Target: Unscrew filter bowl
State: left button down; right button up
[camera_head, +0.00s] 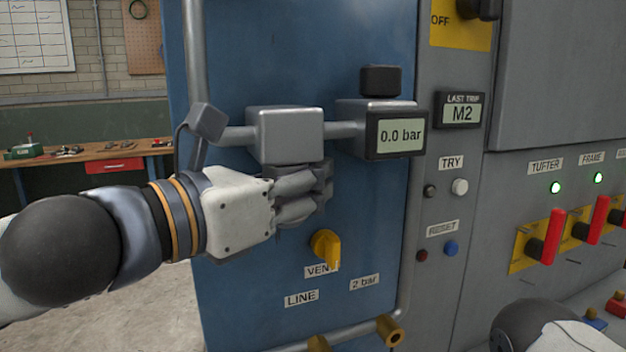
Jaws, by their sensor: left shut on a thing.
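The grey filter head (285,136) is a block in a pipe run on the blue panel. My left gripper (302,193) is directly under it, with its fingers closed around the filter bowl. The fingers hide nearly all of the bowl, so I cannot tell whether its top still meets the head. A pressure display (401,136) to the right of the head reads 0.0 bar. The yellow vent knob (326,247) is below the gripper, its handle pointing down over the vent label. Part of my right arm shows at the bottom right, but its gripper is out of view.
Brass-coloured fittings (391,330) stick out at the panel's bottom. A grey cabinet to the right carries TRY and RESET buttons (451,248) and red-handled switches (553,237) with green lights lit. A wooden workbench (95,153) stands far left, with bare floor before it.

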pick_arm(q)
jog(key=shift+w+a+f, duration=0.25)
jog(key=shift+a+f, duration=0.05)
jog(key=c, duration=1.6)
grip_release()
jog(key=shift+a, duration=0.15)
jog(key=o, duration=0.5)
jog(key=shift+s+a+r, duration=0.1)
jog(key=shift+s+a, duration=0.1)
jog(key=shift+a, duration=0.2)
jog(key=shift+o, duration=0.2)
jog(key=shift+a, duration=0.1)
jog(key=shift+s+r, duration=0.1)
jog(key=shift+r, duration=0.05)
pick_arm(e)
jog(key=shift+s+a+r, duration=0.15)
jog(key=shift+a, duration=0.2)
pick_arm(q)
jog(key=shift+c, duration=0.8)
